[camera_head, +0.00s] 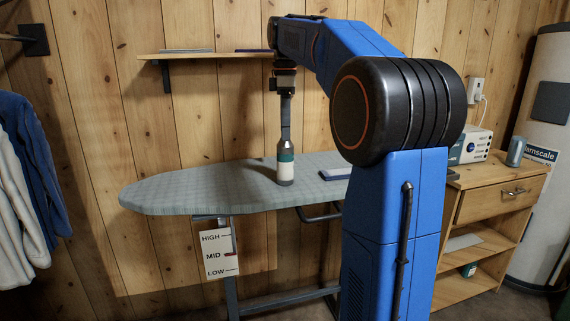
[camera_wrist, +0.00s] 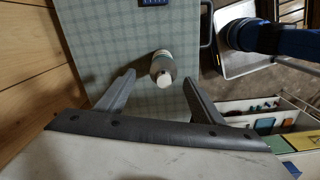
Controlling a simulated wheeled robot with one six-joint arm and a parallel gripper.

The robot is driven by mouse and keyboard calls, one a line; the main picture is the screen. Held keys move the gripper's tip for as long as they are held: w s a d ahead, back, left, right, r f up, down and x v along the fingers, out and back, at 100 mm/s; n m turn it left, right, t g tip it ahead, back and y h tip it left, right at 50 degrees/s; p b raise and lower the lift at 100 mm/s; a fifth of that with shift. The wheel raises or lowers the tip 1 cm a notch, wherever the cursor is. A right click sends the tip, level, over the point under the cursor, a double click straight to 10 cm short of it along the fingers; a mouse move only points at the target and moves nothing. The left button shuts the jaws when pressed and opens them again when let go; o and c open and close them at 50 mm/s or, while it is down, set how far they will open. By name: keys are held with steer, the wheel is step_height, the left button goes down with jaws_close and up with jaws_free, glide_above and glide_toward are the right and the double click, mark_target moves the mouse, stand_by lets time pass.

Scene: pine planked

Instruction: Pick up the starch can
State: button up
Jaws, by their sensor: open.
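A can with a teal and white label and a grey base (camera_head: 285,171), which I take for the starch can, stands upright on the grey checked ironing board (camera_head: 165,192). In the wrist view its white cap and pale body (camera_wrist: 162,68) show between the tips of my open fingers. My gripper (camera_head: 285,135) points down directly over the can, and in the head view its fingers overlap the can's top. The wrist view shows my gripper (camera_wrist: 158,78) with a finger on each side and gaps to the can. I cannot tell the exact height between fingertips and can.
A wall shelf (camera_head: 200,56) is behind. A wooden cabinet (camera_head: 500,200) at right bears a grey-blue can (camera_head: 516,151) and a white box (camera_head: 477,146). The board's left part is clear.

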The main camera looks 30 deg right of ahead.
mark_target(285, 147)
steer(key=shift+s+a+f, duration=0.1)
steer(key=shift+s+f, duration=0.05)
steer(key=shift+f, duration=1.5)
steer(key=shift+s+a+f, duration=0.1)
steer(key=shift+s+f, duration=0.05)
steer(key=shift+f, duration=1.45)
